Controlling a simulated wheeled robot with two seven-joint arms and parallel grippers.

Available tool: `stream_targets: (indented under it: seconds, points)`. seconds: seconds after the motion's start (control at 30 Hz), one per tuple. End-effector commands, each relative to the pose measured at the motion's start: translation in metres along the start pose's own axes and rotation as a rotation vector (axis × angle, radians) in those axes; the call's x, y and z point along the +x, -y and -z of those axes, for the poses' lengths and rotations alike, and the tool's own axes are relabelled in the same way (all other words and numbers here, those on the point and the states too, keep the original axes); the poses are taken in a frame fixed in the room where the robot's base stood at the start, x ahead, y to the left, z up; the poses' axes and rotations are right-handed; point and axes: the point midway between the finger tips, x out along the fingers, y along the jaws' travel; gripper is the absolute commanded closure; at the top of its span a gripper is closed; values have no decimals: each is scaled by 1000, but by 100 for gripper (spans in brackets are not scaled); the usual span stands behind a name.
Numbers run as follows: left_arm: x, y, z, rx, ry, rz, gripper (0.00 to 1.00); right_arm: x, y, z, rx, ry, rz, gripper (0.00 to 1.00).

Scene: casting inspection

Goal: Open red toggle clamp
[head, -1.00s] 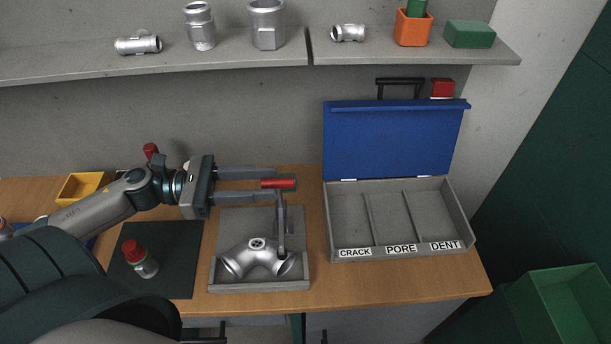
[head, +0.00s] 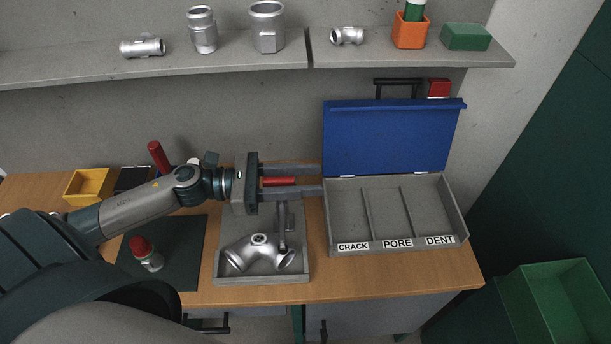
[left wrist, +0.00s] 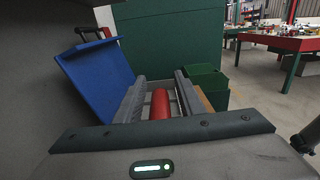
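The red toggle clamp handle (head: 279,182) tops a grey clamp arm (head: 283,222) on the grey fixture tray (head: 262,280). A silver branched pipe casting (head: 258,254) lies in the tray under the clamp's lower end. My left gripper (head: 321,180) is open, its fingers pointing right, one on each side of the red handle. In the left wrist view the red handle (left wrist: 160,104) lies between the two grey fingers (left wrist: 159,92), with gaps on both sides. My right gripper is not in view.
The grey sorting case (head: 467,236) with its blue lid (head: 392,139) raised stands just right of the fixture. A red-capped bottle (head: 147,254) stands on the dark mat (head: 184,280). A yellow bin (head: 91,186) is at the left; a shelf (head: 225,62) runs above.

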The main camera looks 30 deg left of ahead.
Motion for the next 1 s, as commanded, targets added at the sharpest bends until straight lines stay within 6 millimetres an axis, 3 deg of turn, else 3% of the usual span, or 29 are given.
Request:
stream_targets:
  seconds: [0.23, 0.37, 0.4, 1.0]
  points:
    - [0, 0, 0, 0, 0, 0, 67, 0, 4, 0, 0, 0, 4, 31]
    - [0, 0, 0, 0, 0, 0, 98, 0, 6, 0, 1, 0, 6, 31]
    - [0, 0, 0, 0, 0, 0, 100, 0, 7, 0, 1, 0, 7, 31]
    - [0, -13, -2, -108, 0, 0, 100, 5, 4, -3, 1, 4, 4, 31]
